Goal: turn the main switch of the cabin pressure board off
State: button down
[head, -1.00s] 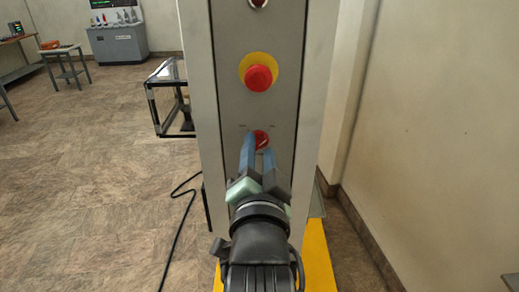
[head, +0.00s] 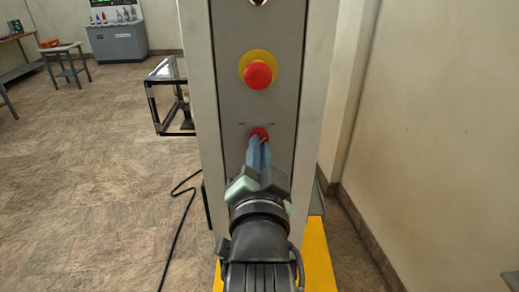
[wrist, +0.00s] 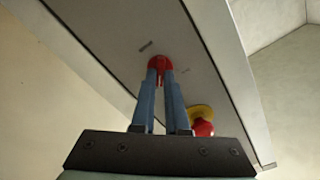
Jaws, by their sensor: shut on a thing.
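The cabin pressure board (head: 225,105) is a tall grey panel in the middle of the head view. Its main switch (head: 258,131) is a small red knob low on the panel, with small label marks on both sides. My gripper (head: 259,141) has its two blue fingers closed on this knob. In the wrist view the fingertips meet the red switch (wrist: 159,62) from both sides and hide part of it. The exact angle of the knob is hard to read.
A red mushroom button on a yellow disc (head: 259,74) sits above the switch, close to the fingers. A lamp (head: 258,3) is cut by the top edge. A black-framed stand (head: 168,98) is at left, and a wall (head: 430,120) at right.

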jog(key=shift+a+n+b, duration=0.15)
jog(key=shift+n+b, duration=0.35)
jog(key=shift+n, duration=7.9)
jog(key=c, duration=0.9)
grip_release()
